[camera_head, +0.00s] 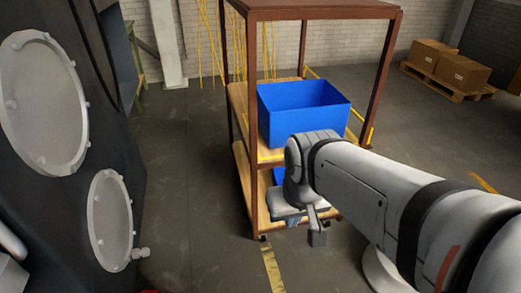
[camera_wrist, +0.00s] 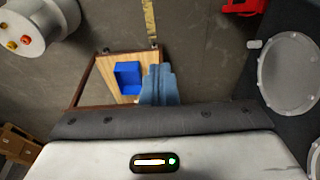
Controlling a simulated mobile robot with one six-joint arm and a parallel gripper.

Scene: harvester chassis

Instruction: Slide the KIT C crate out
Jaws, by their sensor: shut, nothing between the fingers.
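A blue open-topped crate (camera_head: 300,112) stands on the upper wooden shelf of a brown-framed rack. A second blue piece (camera_head: 279,176) shows on the lower shelf, mostly hidden behind my arm. No KIT C lettering is readable on either. The wrist view shows one blue crate (camera_wrist: 128,77) on a wooden shelf (camera_wrist: 108,68); I cannot tell which of the two it is. My gripper (camera_wrist: 158,72) is shut and empty, its blue-grey fingers together. In the wrist view it appears just right of the crate; contact is not visible. In the head view my wrist is in front of the rack's lower part.
The rack's brown posts (camera_head: 251,90) stand close to my arm. A dark machine with round pale covers (camera_head: 43,100) rises at the left. Cardboard boxes (camera_head: 457,72) sit on a pallet at the back right. The grey floor between the machine and rack is clear.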

